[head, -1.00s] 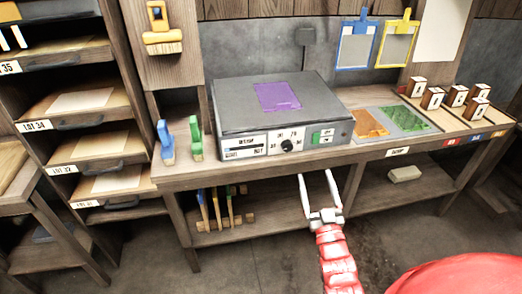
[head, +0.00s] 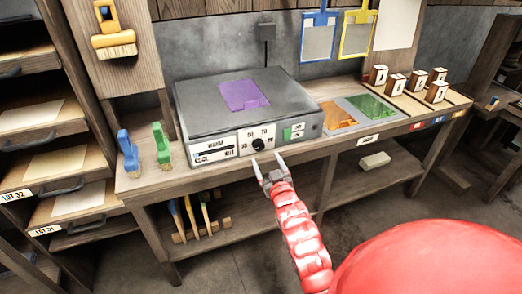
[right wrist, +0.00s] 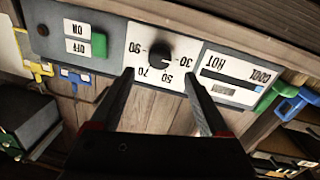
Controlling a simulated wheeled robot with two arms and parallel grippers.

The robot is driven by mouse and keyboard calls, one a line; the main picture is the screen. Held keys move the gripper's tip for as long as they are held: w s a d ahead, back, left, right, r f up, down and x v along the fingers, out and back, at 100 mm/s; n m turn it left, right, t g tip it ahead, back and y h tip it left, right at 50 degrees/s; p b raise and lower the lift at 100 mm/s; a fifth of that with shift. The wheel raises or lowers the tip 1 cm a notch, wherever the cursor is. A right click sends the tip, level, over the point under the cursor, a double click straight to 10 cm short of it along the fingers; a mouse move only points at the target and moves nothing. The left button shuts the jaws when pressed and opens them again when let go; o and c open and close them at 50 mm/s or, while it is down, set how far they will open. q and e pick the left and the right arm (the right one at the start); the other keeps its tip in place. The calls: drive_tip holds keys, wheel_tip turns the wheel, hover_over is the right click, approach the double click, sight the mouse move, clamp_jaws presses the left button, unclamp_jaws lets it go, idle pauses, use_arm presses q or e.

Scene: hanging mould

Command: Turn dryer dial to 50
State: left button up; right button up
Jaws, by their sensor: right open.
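The grey dryer (head: 240,112) stands on the bench with a purple sheet (head: 244,95) on its lid. Its black round dial (head: 258,144) is on the front panel; it also shows upside down in the right wrist view (right wrist: 160,52), with marks 30, 50, 70 and 90 around it. I cannot clearly tell which mark the dial points to. My right gripper (head: 267,160) is open and empty, just in front of and slightly below the dial. In the right wrist view its fingertips (right wrist: 160,75) are spread to either side of the dial, apart from it. My left gripper is not in view.
A green switch (head: 288,134) sits right of the dial, and a HOT/COOL panel (head: 212,150) left of it. Blue (head: 127,152) and green (head: 162,144) tools stand left on the bench. Orange and green sheets (head: 370,106) and several small blocks lie right.

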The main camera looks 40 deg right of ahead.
sight(260, 147)
drive_tip(key=x, duration=0.6)
clamp_jaws()
idle(0.4)
